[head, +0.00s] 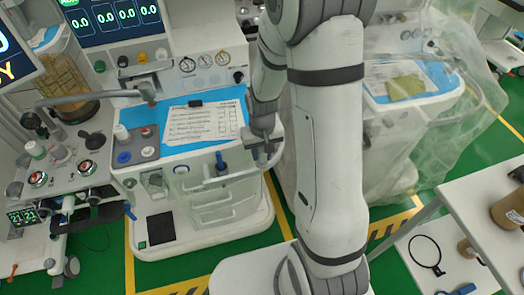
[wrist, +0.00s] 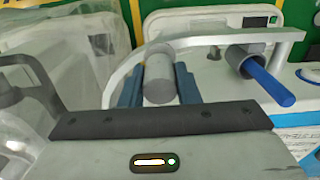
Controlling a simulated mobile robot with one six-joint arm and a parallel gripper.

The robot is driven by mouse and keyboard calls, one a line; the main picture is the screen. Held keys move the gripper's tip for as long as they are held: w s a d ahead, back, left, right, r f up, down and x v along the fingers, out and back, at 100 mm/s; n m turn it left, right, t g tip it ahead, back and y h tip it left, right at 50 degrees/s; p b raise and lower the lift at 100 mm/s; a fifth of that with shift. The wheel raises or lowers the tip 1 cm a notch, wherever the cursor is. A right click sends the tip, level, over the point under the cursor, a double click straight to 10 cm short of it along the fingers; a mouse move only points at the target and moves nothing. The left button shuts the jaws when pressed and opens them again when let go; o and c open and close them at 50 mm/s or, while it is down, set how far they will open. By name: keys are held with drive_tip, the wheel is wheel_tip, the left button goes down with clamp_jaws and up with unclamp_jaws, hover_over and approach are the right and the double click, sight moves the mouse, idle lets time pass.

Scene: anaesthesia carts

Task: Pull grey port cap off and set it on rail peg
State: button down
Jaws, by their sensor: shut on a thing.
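The grey port cap (wrist: 159,82) is a short grey cylinder in the wrist view. It sits between the two blue-grey fingers of my gripper (wrist: 160,88), which are shut on it. The pale rail (wrist: 215,41) curves close by the cap; I cannot tell whether the cap is still seated on its port. A blue rail peg (wrist: 268,84) sticks out of a grey clamp on the rail, to the right of the cap. The peg also shows in the head view (head: 220,161), left of my gripper (head: 263,150). The cap is not clear in the head view.
The cart's blue worktop (head: 178,120) holds a printed sheet (head: 203,122) behind the rail. A plastic-draped cart (head: 415,100) stands to the right. A white shelf unit (head: 480,215) is at far right. Green floor shows between the carts.

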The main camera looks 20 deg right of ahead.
sight(262, 149)
drive_tip(key=shift+f+b, duration=0.9)
drive_tip(key=shift+f, duration=0.1)
drive_tip(key=c, duration=1)
unclamp_jaws()
drive_tip(key=shift+r, duration=3.9)
drive_tip(key=shift+r, duration=0.1)
